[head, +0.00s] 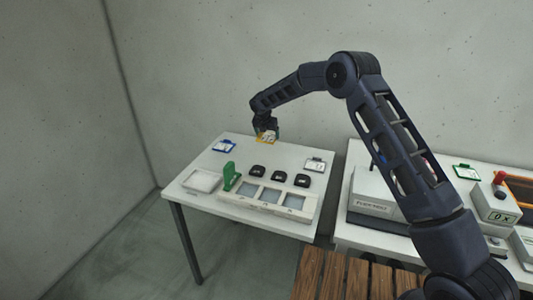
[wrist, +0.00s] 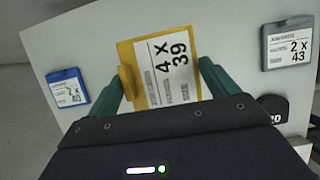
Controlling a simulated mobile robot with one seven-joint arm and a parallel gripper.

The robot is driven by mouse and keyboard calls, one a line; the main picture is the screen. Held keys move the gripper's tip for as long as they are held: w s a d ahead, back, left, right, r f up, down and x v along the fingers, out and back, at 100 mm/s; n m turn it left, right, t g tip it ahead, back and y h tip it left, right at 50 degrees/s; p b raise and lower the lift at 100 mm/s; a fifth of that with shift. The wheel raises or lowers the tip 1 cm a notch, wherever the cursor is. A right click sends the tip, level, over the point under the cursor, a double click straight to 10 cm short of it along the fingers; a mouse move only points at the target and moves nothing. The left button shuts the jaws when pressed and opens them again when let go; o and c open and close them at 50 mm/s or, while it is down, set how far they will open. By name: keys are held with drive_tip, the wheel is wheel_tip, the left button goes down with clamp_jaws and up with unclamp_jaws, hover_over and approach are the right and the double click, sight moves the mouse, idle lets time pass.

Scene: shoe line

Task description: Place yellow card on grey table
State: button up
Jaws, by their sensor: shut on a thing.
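The yellow card (wrist: 130,85) has a white label reading "4 X 39". In the wrist view it sits between the two green fingers of my gripper (wrist: 165,85), which is shut on it. In the head view my gripper (head: 265,132) holds the yellow card (head: 262,140) over the back part of the grey table (head: 200,187), between a blue card and a grey card. I cannot tell whether the card touches the tabletop.
A blue card (head: 224,145) lies at the back left and a grey card (head: 315,164) at the right. Several black pieces (head: 279,176), a green upright piece (head: 228,176), a white tray (head: 203,181) and a panel with grey windows (head: 269,200) occupy the front. A second table with boxes stands right.

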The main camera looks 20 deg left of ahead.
sight(265, 140)
wheel_tip(265, 140, down, 10)
drive_tip(key=shift+f, duration=0.2)
idle(0.3)
drive_tip(key=o, duration=0.9)
drive_tip(key=shift+f, duration=0.15)
drive_tip(key=shift+o, duration=0.2)
drive_tip(key=v, duration=1.2)
